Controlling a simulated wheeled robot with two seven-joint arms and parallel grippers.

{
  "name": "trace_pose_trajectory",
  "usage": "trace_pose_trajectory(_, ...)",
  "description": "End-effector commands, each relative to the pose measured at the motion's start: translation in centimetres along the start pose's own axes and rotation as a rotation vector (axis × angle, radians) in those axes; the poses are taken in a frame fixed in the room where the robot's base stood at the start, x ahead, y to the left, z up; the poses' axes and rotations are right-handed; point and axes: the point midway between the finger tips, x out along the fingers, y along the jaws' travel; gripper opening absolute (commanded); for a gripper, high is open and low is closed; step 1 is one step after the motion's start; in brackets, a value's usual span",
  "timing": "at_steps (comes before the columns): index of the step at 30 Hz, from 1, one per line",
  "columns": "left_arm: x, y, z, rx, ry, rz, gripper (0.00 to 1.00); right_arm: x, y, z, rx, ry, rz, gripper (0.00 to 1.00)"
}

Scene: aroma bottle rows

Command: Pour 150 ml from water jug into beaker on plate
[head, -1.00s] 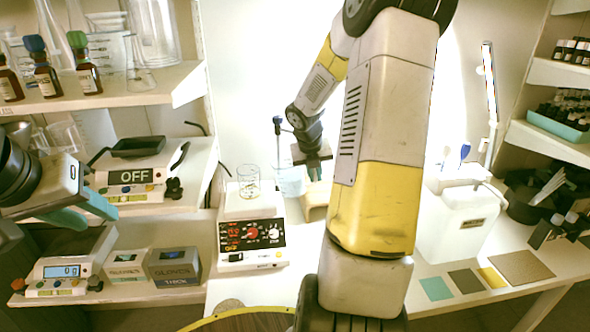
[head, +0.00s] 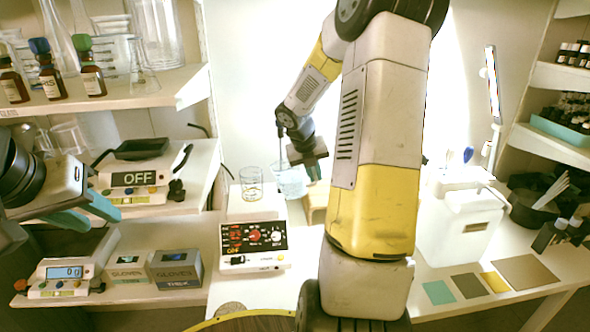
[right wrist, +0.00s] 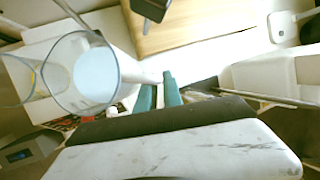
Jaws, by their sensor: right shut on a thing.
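The clear beaker (head: 251,184) stands upright on the white plate (head: 238,208) of the hotplate unit, and also shows in the right wrist view (right wrist: 18,82). The clear water jug (head: 290,184), with pale blue water, is just right of the beaker and appears slightly tilted toward it. In the right wrist view the jug (right wrist: 112,72) overlaps the beaker's edge; I cannot tell whether they touch. My right gripper (right wrist: 160,92) is shut on the jug at its right side. My left gripper (head: 88,215) is open and empty at the left, in front of the shelves.
The hotplate's control panel (head: 253,237) faces me. A wooden block (head: 316,202) stands behind my right arm. A white container (head: 461,222) and coloured mats (head: 438,292) are to the right. Glove boxes (head: 174,267) and a scale (head: 65,277) sit at lower left.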

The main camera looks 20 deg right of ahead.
Motion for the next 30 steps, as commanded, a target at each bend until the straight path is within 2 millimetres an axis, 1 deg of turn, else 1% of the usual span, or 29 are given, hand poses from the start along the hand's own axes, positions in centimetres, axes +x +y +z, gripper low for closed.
trace_pose_trajectory(30, 0.0, 0.0, 0.0, 0.000, 0.000, 0.000, 0.36, -1.3, 0.6, 0.7, -0.030, 0.016, -0.072, 0.00)
